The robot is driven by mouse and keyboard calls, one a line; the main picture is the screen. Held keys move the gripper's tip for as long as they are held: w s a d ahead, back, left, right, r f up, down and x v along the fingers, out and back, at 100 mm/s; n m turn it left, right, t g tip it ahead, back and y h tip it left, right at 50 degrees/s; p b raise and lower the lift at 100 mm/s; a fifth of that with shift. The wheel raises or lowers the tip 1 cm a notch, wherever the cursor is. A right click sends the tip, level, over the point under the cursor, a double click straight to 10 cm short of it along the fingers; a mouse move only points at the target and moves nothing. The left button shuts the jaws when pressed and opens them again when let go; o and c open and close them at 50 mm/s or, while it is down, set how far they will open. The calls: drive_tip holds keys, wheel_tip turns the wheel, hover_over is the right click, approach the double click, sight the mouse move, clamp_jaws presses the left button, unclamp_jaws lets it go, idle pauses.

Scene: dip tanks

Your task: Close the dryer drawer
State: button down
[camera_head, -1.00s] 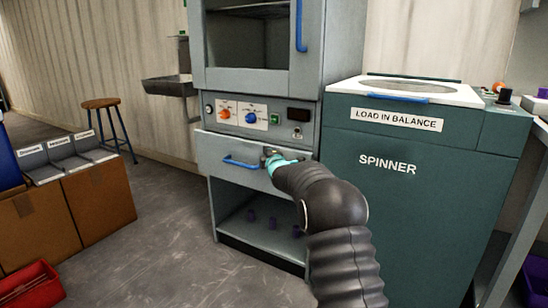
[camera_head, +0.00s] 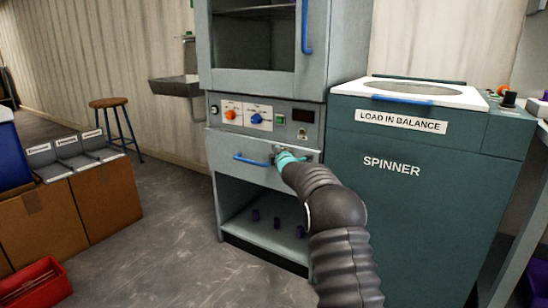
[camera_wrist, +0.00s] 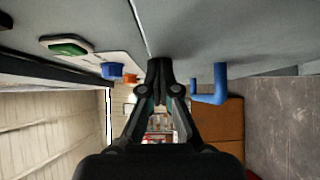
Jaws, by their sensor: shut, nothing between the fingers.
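The dryer (camera_head: 268,85) is a grey cabinet in the middle of the head view. Its drawer (camera_head: 225,146) is a grey front with a blue bar handle (camera_head: 255,160), below the control panel. The drawer front looks flush or nearly flush with the cabinet. The blue handle (camera_wrist: 211,88) is beside the fingers there, not gripped. My arm hides the drawer's lower right part.
The panel above has an orange knob (camera_head: 232,115) and a blue knob (camera_head: 256,119). A green spinner (camera_head: 430,190) stands close on the right. An open shelf (camera_head: 265,228) is below the drawer. Boxes (camera_head: 100,197) and a red bin (camera_head: 32,280) stand left; the floor between is clear.

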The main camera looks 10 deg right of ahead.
drive_tip(key=s+a+b, duration=0.2)
drive_tip(key=s+b, duration=0.3)
drive_tip(key=s, duration=0.8)
wheel_tip(320, 180, down, 10)
drive_tip(key=s+d+m+g+h, duration=0.1)
drive_tip(key=s+d+m+g, duration=0.1)
drive_tip(key=s+m+g, duration=0.3)
drive_tip(key=s+f+m+g, duration=0.4)
drive_tip(key=s+f+m, duration=0.15)
drive_tip(key=s, duration=0.25)
drive_tip(key=s+a+r+m+g+p, duration=0.1)
drive_tip(key=s+r+m+g+p, duration=0.25)
drive_tip(key=s, duration=1.25)
drive_tip(key=s+r+m+g+p, duration=0.2)
drive_tip(key=s+r+m, duration=0.2)
drive_tip(key=s, duration=1.3)
drive_tip(key=s+r+t+p, duration=0.2)
drive_tip(key=s+r+p, duration=0.3)
drive_tip(key=s+r, duration=0.3)
drive_tip(key=shift+s+a+r+m, duration=0.25)
drive_tip(key=shift+s+a+m, duration=0.2)
drive_tip(key=shift+s, duration=0.8)
